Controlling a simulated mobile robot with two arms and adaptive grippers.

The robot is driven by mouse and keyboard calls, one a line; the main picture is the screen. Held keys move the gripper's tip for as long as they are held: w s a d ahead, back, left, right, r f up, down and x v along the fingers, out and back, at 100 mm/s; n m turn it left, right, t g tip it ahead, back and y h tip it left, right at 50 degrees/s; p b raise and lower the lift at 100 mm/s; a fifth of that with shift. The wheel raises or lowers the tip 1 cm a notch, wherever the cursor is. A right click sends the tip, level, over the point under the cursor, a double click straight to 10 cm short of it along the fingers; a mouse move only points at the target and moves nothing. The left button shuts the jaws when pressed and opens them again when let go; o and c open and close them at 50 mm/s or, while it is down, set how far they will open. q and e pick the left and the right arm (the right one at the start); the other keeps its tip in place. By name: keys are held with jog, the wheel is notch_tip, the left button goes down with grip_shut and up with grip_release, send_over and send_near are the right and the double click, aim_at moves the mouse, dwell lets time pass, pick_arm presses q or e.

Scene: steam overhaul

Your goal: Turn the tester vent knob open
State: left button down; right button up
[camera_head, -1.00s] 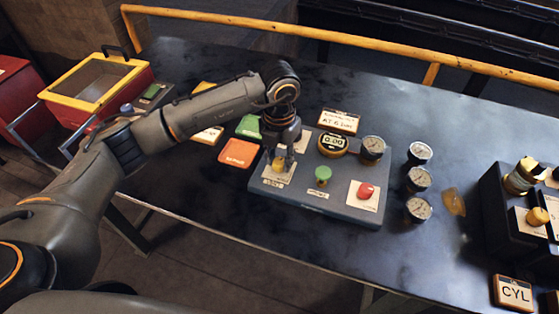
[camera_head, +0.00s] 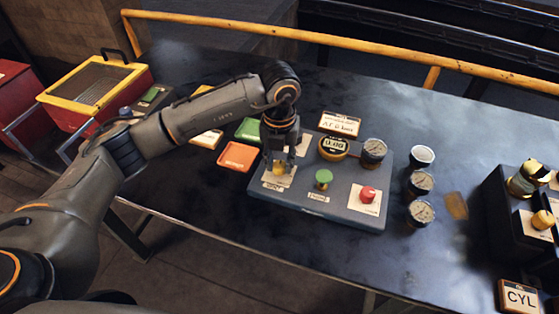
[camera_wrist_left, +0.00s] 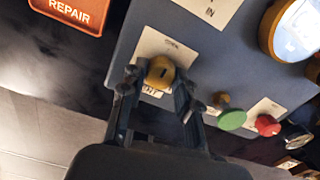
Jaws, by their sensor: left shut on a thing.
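The tester (camera_head: 335,205) is a blue-grey box on the dark table. A yellow knob (camera_wrist_left: 160,72) stands on a white label plate at its left end; in the head view the knob (camera_head: 278,168) shows just under my gripper. The plate's upper word looks like "OPEN"; the lower word is partly hidden. My left gripper (camera_head: 280,160) comes down from above, its fingers on both sides of the knob and shut on it. A green knob (camera_head: 323,178) and a red knob (camera_head: 368,194) sit further right on the tester. My right gripper is not in view.
A black block (camera_head: 500,215) is at far right.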

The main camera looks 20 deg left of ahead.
aim_at(280, 165)
pick_arm(q)
jog(key=c, duration=1)
grip_release()
jog(key=shift+r, duration=0.1)
notch_tip(280, 165, up, 12)
jog(key=shift+f, duration=0.1)
